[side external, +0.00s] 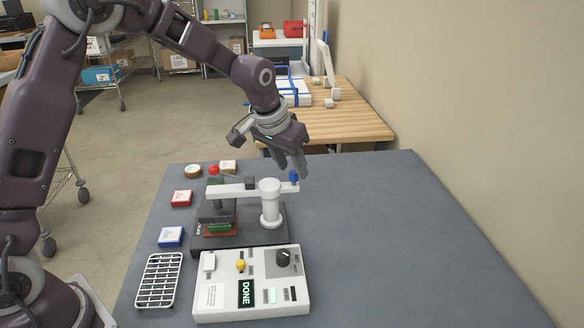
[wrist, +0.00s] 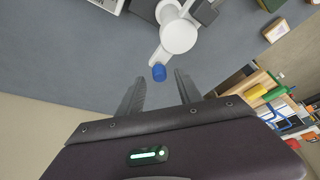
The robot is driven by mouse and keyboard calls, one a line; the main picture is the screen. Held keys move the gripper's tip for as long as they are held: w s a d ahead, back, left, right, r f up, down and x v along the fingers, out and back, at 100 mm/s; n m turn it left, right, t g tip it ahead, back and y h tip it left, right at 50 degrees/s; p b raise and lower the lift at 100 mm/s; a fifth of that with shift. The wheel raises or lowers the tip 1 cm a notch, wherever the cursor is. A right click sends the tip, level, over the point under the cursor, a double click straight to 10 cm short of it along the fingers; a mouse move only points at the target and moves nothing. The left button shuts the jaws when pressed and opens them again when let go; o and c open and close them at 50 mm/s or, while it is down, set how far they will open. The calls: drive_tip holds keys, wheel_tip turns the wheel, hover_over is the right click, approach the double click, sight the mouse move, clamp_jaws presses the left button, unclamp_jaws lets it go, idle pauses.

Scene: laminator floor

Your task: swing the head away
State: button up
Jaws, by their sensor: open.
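The press head is a white swing arm (side external: 230,190) on a white round post (side external: 270,204), with a dark block over the left of the dark base (side external: 240,240). A green and red piece (side external: 219,228) lies under the dark block. My gripper (side external: 292,170) is open at the blue knob. In the wrist view the blue knob (wrist: 159,73) lies between the open fingertips (wrist: 160,78); I cannot tell whether they touch it.
A white control box (side external: 252,284) in front shows "DONE". A wire rack (side external: 159,281) is at front left. Blue (side external: 171,237), red (side external: 181,198) and wooden pieces (side external: 193,171) lie along the left edge. The table's right side is clear.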

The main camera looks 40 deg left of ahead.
drive_tip(key=shift+w+f, duration=0.25)
drive_tip(key=shift+f, duration=0.4)
clamp_jaws()
idle(0.9)
